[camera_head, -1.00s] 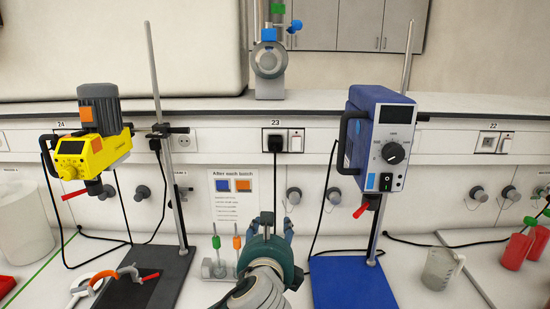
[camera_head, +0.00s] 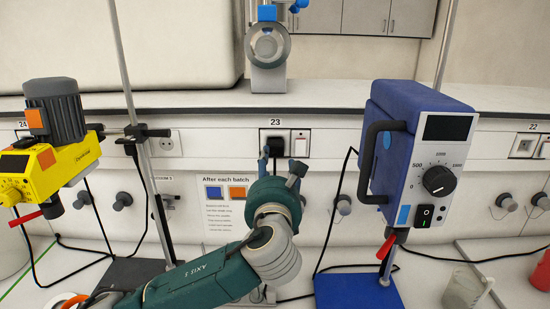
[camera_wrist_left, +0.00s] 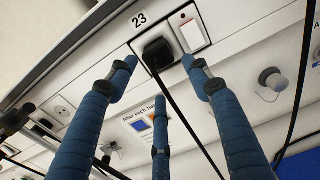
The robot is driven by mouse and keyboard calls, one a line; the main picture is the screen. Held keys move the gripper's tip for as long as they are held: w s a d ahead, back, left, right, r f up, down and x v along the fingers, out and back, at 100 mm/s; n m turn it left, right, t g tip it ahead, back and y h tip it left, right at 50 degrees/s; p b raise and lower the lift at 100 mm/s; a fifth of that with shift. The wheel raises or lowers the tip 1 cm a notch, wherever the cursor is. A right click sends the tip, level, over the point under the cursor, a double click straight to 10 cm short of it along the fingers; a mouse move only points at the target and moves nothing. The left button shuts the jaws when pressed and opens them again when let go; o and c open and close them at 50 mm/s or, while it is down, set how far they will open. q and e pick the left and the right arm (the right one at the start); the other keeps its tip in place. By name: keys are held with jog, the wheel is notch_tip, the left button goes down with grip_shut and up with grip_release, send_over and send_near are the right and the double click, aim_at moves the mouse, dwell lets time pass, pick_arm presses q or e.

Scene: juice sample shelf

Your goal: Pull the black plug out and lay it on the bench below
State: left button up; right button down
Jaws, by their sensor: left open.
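The black plug (camera_head: 275,146) sits in the wall socket under the label 23, left of a white rocker switch (camera_head: 301,144). It also shows in the left wrist view (camera_wrist_left: 157,52), with its black cord hanging down from it. My left gripper (camera_head: 281,160) is open just below and in front of the plug. In the left wrist view its blue fingers (camera_wrist_left: 160,75) spread on both sides of the plug and cord, with a third finger lower down. They look apart from the plug. The white bench (camera_head: 440,262) lies below. My right gripper is not in view.
A blue stirrer (camera_head: 415,150) on a stand is to the right, and a yellow stirrer (camera_head: 45,150) on a stand is to the left. A sign (camera_head: 224,200) hangs below the socket. A grey beaker (camera_head: 465,290) stands at the right. A shelf edge (camera_head: 200,110) runs above the socket.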

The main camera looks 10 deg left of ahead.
aim_at(276, 154)
pick_arm(q)
jog(key=w+b, duration=0.2)
jog(key=shift+w+a+r, duration=0.2)
jog(key=shift+w+a, duration=0.15)
jog(key=w, duration=0.3)
jog(key=shift+a+r+p, duration=0.1)
jog(key=shift+a+p, duration=0.15)
jog(key=shift+p, duration=0.05)
jog(key=shift+w+a, duration=0.2)
jog(key=shift+w, duration=0.95)
jog(key=shift+c, duration=1.3)
grip_shut()
jog(key=shift+p, duration=0.3)
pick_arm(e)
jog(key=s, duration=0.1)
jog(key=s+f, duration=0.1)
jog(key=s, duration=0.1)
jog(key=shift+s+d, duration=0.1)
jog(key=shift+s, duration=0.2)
pick_arm(q)
jog(key=shift+f, duration=0.25)
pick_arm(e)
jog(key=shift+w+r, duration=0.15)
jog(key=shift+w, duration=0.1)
